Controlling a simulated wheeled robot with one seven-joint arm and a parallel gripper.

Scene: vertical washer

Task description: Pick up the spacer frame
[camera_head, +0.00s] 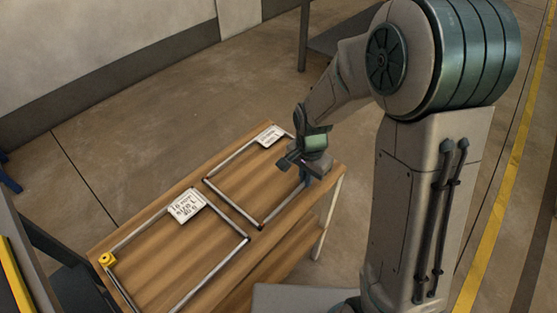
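Two thin grey rectangular frames lie flat on a wooden table (160,262). The farther spacer frame (235,205) has a white printed label (271,136) at its far corner. The nearer spacer frame (211,274) has a larger white label (187,205) at its far side and a small yellow piece (107,259) at its left corner. My gripper (306,178) points down at the right side of the farther frame, near the table's right edge. Its fingers are small and partly hidden, so I cannot tell whether they are open or touching the frame.
A dark table (345,35) stands at the back. A dark structure with a yellow edge (17,277) is at the lower left. A grey wall (90,45) runs along the upper left. Open floor (190,110) lies between the wall and the wooden table.

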